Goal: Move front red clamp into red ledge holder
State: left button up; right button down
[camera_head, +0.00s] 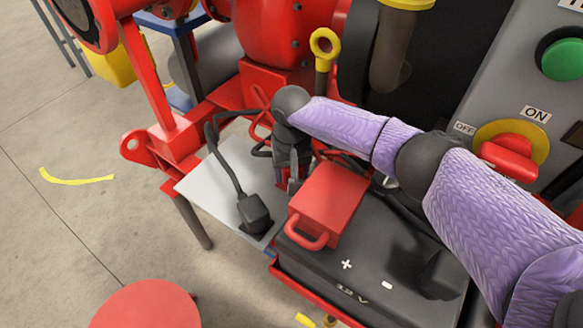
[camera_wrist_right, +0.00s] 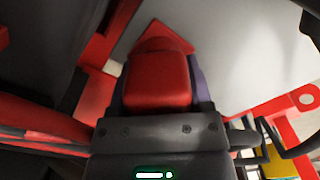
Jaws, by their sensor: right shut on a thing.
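My right gripper (camera_head: 291,168) points down over the area between the grey ledge and the battery; my right arm reaches in from the right. In the wrist view it is shut on a red block-like piece (camera_wrist_right: 158,82), which looks like the red clamp. In the head view only a sliver of red shows by the fingertips. A flat red pointed piece (camera_wrist_right: 152,35) lies just beyond the held piece, over a pale surface; it may be the red holder, but the held piece partly covers it. I cannot tell whether they touch. My left gripper is not in view.
A grey ledge (camera_head: 212,187) carries a black cabled clamp or plug (camera_head: 254,212). A red box with a handle (camera_head: 333,197) stands on the black 12 V battery (camera_head: 375,262), close beside my gripper. Red cables loop behind. The control panel (camera_head: 500,80) is at right.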

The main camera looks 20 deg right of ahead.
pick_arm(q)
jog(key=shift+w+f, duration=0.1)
pick_arm(e)
jog(key=shift+f, duration=0.15)
jog(key=shift+c, duration=1.4)
grip_release()
jog(key=shift+o, duration=1.3)
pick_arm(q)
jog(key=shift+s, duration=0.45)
pick_arm(e)
notch_tip(320, 180, up, 10)
jog(key=p, duration=0.5)
jog(key=shift+f, duration=0.25)
jog(key=shift+r, duration=0.3)
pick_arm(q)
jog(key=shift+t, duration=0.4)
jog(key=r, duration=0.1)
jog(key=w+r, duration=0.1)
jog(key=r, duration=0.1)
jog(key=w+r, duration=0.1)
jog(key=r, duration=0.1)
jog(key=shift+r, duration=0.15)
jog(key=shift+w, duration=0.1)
